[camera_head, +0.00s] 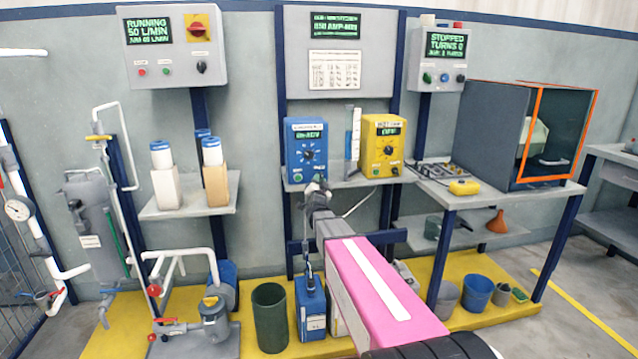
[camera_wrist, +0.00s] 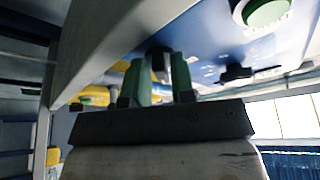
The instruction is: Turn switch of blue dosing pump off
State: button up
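The blue dosing pump (camera_head: 306,136) stands on the shelf in the head view, with a lit display, a round dial and a green button low on its front. In the wrist view its blue front (camera_wrist: 205,50) fills the upper right, with the green button (camera_wrist: 265,10) and a black switch (camera_wrist: 236,72) pointing sideways. My gripper (camera_head: 317,186) is at the pump's lower front and hides part of it. Its green fingers (camera_wrist: 162,66) are apart, left of the black switch. A dark fitting shows at the gap between them; I cannot tell whether they touch it.
A yellow dosing pump (camera_head: 382,145) stands to the right on the same shelf, with a clear measuring tube (camera_head: 353,140) between the pumps. The shelf edge (camera_wrist: 75,50) runs close to my fingers. A pale hose hangs right of my gripper.

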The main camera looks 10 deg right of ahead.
grip_shut()
jog(key=shift+n, duration=0.6)
jog(key=n+y, duration=0.3)
jog(key=n, duration=0.3)
jog(key=d+n+y, duration=0.1)
jog(key=n+y, duration=0.2)
jog(key=n, duration=0.3)
jog(key=n+y, duration=0.3)
jog(key=n, duration=0.3)
jog(key=shift+d+n+y, duration=0.2)
jog(key=shift+n+y, duration=0.1)
jog(key=shift+n, duration=0.4)
